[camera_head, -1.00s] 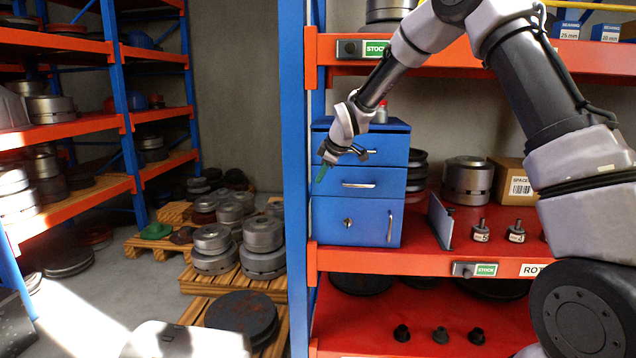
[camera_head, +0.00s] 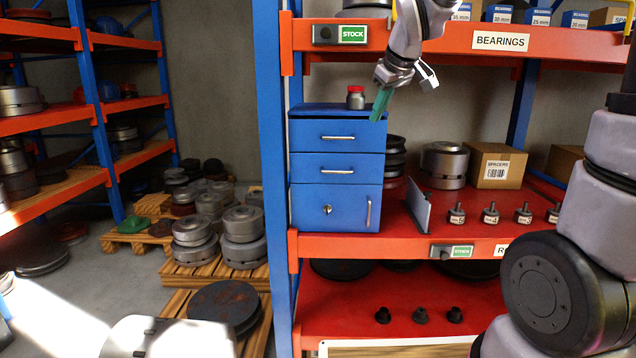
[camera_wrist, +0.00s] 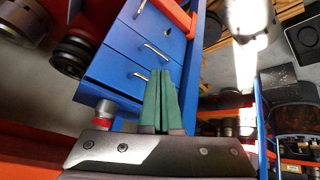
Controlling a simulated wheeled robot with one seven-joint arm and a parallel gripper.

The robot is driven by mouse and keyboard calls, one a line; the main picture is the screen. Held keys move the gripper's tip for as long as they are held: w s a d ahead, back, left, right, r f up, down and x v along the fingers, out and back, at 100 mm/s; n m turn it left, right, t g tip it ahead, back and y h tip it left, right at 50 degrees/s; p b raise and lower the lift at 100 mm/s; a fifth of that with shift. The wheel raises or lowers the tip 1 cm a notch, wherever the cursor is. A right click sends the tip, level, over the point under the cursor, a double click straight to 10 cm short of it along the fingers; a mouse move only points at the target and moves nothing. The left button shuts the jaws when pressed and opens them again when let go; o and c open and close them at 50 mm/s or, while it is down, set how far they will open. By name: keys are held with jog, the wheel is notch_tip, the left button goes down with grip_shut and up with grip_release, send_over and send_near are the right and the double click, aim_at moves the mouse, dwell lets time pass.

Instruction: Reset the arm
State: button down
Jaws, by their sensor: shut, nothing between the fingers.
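My gripper (camera_head: 380,106) has green fingers pressed together with nothing between them. In the head view it hangs from above, pointing down, in front of the upper right corner of the blue drawer cabinet (camera_head: 336,166). In the wrist view the shut green fingers (camera_wrist: 160,101) point toward the cabinet's drawers. The cabinet has three silver-handled fronts, all looking closed. My arm comes down from the top of the head view, and its upper links are partly out of frame.
A small red-capped jar (camera_head: 355,98) stands on the cabinet top, close to my gripper. The bearings shelf (camera_head: 460,62) is just above. A grey divider plate (camera_head: 419,207), several small labelled weights (camera_head: 490,213) and a spacers box (camera_head: 491,166) stand on the red shelf to the right.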

jog(key=s+d+m, duration=0.5)
jog(key=s, duration=0.5)
jog(key=s+d+r+m, duration=0.1)
jog(key=s+d+m, duration=0.5)
jog(key=s, duration=0.5)
jog(key=shift+s+r+t, duration=0.2)
jog(key=shift+s+t, duration=0.05)
jog(key=shift+t, duration=0.05)
